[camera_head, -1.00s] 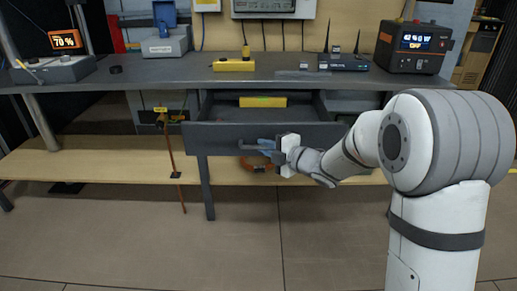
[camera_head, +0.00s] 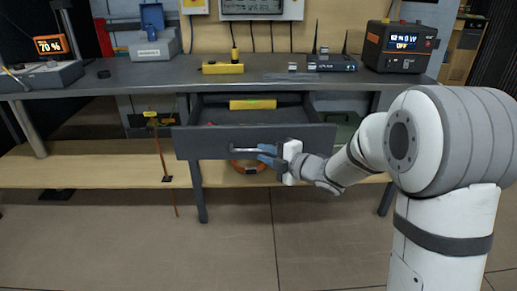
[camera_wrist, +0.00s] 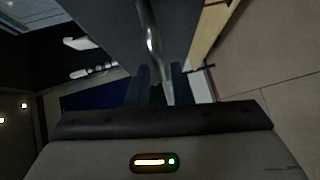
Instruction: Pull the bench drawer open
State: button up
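The bench drawer (camera_head: 215,143) is a dark grey box under the benchtop, standing pulled out with its inside visible. A yellow bar-shaped thing (camera_head: 252,104) shows at the back of its opening. The drawer's metal handle (camera_head: 228,151) runs across the front. The exact contact is dim.
The grey benchtop (camera_head: 190,75) holds a yellow device (camera_head: 222,68), a router (camera_head: 331,63) and a power station (camera_head: 399,46). A wooden lower shelf (camera_head: 90,171) runs below. An orange cable coil (camera_head: 248,167) hangs behind the drawer. The floor in front is clear.

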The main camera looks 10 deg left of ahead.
jog(key=shift+p+v, duration=0.35)
jog(key=shift+v, duration=1.75)
jog(key=w+d+r+m+t+h+p, duration=0.2)
jog(key=d+r+m+t+h+p, duration=0.1)
jog(key=d+r+m+h+p, duration=0.55)
jog(key=s+d+r+m+h+p, duration=0.55)
jog(key=d+r+m+p, duration=0.25)
jog(key=d+r+p, duration=0.35)
jog(key=s+d+r+m+g+p, duration=0.1)
jog(key=s+r+m+g+p, duration=0.3)
jog(key=s, duration=0.7)
jog(key=s+d+r+m+g+p, duration=0.1)
jog(key=s+r+m+g+p, duration=0.3)
jog(key=s, duration=0.8)
notch_tip(320, 180, up, 2)
jog(key=m+p, duration=0.3)
jog(key=p, duration=0.1)
jog(key=shift+r+g, duration=0.2)
jog(key=shift+g, duration=0.2)
jog(key=shift+d+m, duration=0.1)
jog(key=shift+m, duration=0.15)
